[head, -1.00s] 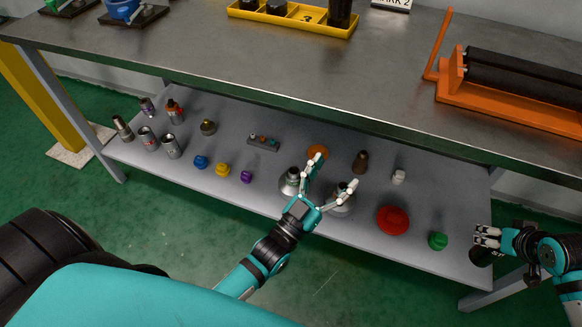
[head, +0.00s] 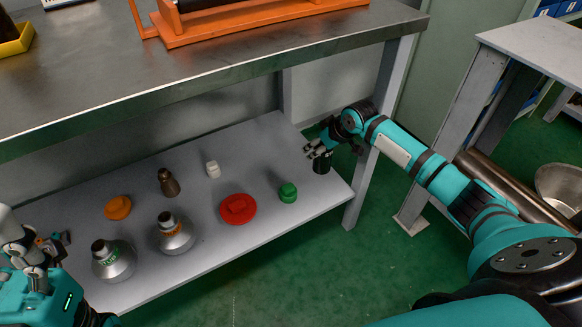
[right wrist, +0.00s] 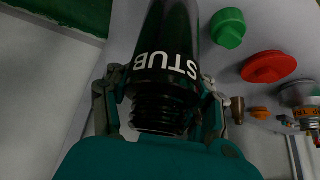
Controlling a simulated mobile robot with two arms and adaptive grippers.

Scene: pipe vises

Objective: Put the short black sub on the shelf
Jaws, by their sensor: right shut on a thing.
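The short black sub (right wrist: 165,75) is a dark cylinder with white "STUB" lettering and a threaded end. In the right wrist view it sits between the fingers of my right gripper (right wrist: 160,105), which is shut on it. In the head view my right gripper (head: 318,150) holds the sub (head: 322,164) upright at the right end of the grey lower shelf (head: 215,255). I cannot tell whether its base touches the shelf. My left gripper (head: 25,255) is at the lower left, partly cut off, and its opening is unclear.
A green cap (head: 288,192) and a red flanged cap (head: 238,209) stand left of the sub. A white piece (head: 212,169), a brown fitting (head: 168,182), an orange cap (head: 118,207) and two silver cones are farther left. The steel bench top (head: 200,65) overhangs the shelf; a leg stands close right.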

